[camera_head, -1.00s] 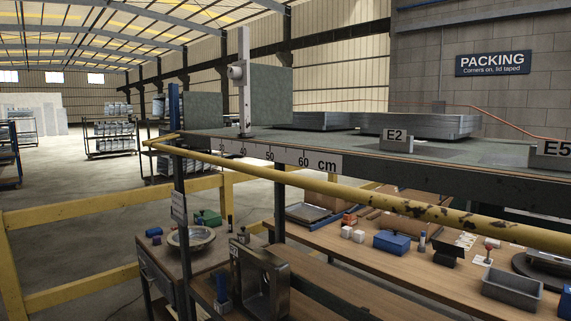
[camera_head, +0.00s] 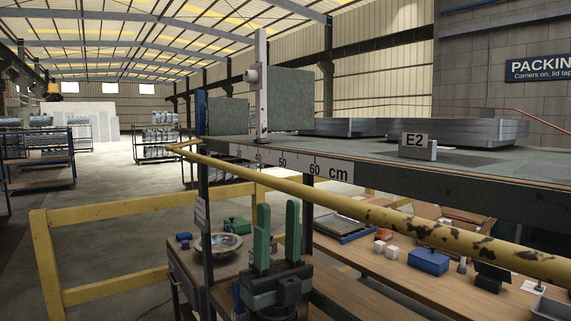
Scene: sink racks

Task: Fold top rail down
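The yellow top rail (camera_head: 335,198) runs along the front of the rack shelf (camera_head: 380,185), from its left corner to the right edge of the view. It is chipped, with dark patches towards the right. My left gripper (camera_head: 278,232) shows at the lower middle, with two green fingers pointing up. The fingers are apart with nothing between them. Their tips are just below the rail in the picture; I see no contact. My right gripper is not in view.
A ruler strip and an upright post (camera_head: 262,95) are at the shelf's left end. Stacked metal sinks (camera_head: 460,130) and an E2 tag (camera_head: 417,146) are on the shelf. A workbench holds a blue box (camera_head: 429,261). A yellow guard rail (camera_head: 150,205) stands at left.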

